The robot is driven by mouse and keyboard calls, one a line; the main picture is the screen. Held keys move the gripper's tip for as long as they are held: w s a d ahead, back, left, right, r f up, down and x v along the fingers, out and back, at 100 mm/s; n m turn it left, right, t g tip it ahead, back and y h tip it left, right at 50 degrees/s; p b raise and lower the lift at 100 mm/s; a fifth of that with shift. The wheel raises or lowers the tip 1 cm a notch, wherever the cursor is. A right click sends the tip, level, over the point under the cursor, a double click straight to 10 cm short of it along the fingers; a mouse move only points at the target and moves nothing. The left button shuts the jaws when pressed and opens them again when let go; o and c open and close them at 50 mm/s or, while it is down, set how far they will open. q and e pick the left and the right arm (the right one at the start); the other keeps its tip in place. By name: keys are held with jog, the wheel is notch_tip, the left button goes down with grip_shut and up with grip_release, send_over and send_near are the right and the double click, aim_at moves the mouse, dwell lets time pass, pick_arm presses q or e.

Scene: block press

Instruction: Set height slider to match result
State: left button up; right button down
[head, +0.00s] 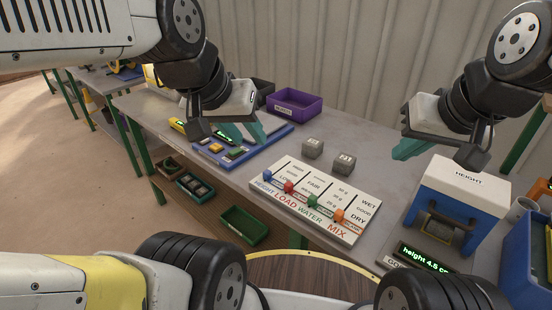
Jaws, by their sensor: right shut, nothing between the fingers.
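The white slider board (318,190) lies on the table with columns lettered HEIGHT, LOAD, WATER and MIX. The blue height knob (267,174) is at its left, near the lettered front end. Red (288,187), green (312,201) and orange (338,215) knobs follow to the right. A dark display (425,257) reads "height 4.5 c", its end cut by my arm. My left gripper (243,132) hangs over the blue button tray, behind and left of the board; its finger gap is unclear. My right gripper (408,147) is shut and empty, above the table between board and press.
Two grey cubes (312,148) (344,161) sit behind the board. The blue tray (237,152) with buttons and a purple bin (294,106) are further back. A blue crate (525,262) stands at the right edge.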

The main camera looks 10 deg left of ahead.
pick_arm(q)
jog(key=shift+o, duration=0.9)
jog(key=m+g+y, duration=0.2)
jog(key=m+g, duration=0.3)
jog(key=g, duration=0.1)
send_over(267, 171)
jog(key=f, duration=1.7)
jog(key=shift+s+f, duration=0.15)
jog(key=shift+s, duration=0.1)
notch_tip(267, 171, down, 8)
jog(key=shift+w+f, duration=0.1)
grip_shut()
